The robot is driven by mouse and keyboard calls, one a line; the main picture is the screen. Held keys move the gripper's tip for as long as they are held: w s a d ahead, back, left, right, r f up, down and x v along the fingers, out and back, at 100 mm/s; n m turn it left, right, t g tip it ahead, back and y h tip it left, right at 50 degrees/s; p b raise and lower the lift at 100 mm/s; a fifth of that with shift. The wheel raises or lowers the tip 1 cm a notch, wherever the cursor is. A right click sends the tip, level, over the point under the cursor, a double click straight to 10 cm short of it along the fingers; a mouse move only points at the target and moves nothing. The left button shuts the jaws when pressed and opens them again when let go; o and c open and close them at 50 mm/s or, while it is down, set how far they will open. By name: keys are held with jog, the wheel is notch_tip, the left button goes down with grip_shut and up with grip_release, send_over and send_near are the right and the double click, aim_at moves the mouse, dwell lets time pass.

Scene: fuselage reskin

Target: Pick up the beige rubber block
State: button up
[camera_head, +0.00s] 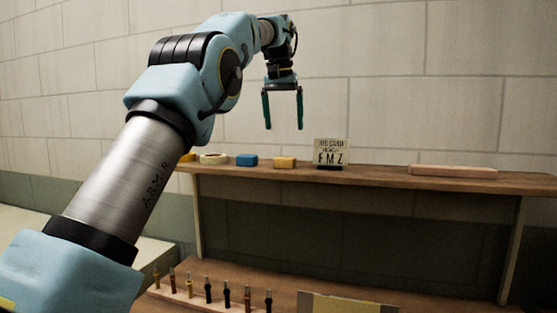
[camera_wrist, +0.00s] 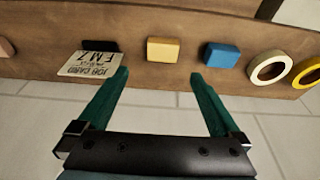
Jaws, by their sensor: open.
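A small tan-yellow block (camera_head: 285,162), the closest match to the beige rubber block, lies on the wooden shelf between a blue block (camera_head: 247,160) and the job card. It also shows in the wrist view (camera_wrist: 163,50), just beyond the fingertips and roughly centred between them. My gripper (camera_head: 284,127) is open and empty, pointing down above the shelf, apart from the block. Its two green fingers also show in the wrist view (camera_wrist: 160,76).
A job card stand (camera_head: 331,153) is right of the tan-yellow block. A long pinkish bar (camera_head: 453,171) lies further right. A white tape roll (camera_wrist: 269,67) and yellow tape roll (camera_wrist: 308,72) lie beyond the blue block. Several upright tools (camera_head: 227,294) stand on the lower bench.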

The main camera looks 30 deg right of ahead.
send_over(284, 158)
jog(key=f, duration=0.5)
jog(key=shift+s+b, duration=0.2)
jog(key=shift+b, duration=0.1)
jog(key=shift+a+p+x, duration=0.1)
jog(key=shift+p+x, duration=0.2)
jog(key=shift+x, duration=0.95)
jog(key=shift+a+p+x, duration=0.15)
jog(key=shift+p+x, duration=0.15)
jog(key=shift+x, duration=0.95)
jog(key=c, duration=1.3)
